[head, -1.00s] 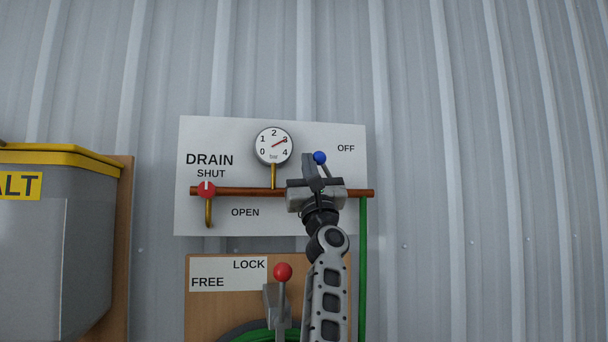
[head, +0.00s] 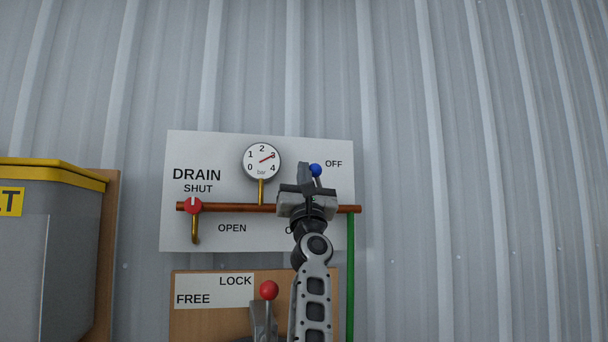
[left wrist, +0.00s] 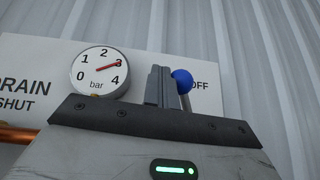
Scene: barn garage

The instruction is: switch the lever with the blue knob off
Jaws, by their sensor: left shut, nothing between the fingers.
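The blue knob (head: 315,170) tops a lever on the white board (head: 345,180), just below and left of the OFF label (head: 333,163). It leans to the right of upright. In the left wrist view the blue knob (left wrist: 182,79) sits right beside the fingers, on a grey stem. My left gripper (head: 305,178) is shut and empty, its fingers pointing up at the left side of the knob. In the left wrist view the gripper (left wrist: 158,86) seems to touch the knob or nearly so. The lever's base is hidden behind my gripper. My right gripper is not in view.
A copper pipe (head: 235,208) with a gauge (head: 261,161) and a red drain knob (head: 193,206) runs along the board. A red-knobbed lever (head: 269,290) stands below. A grey bin (head: 50,270) is at left. The wall to the right is clear.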

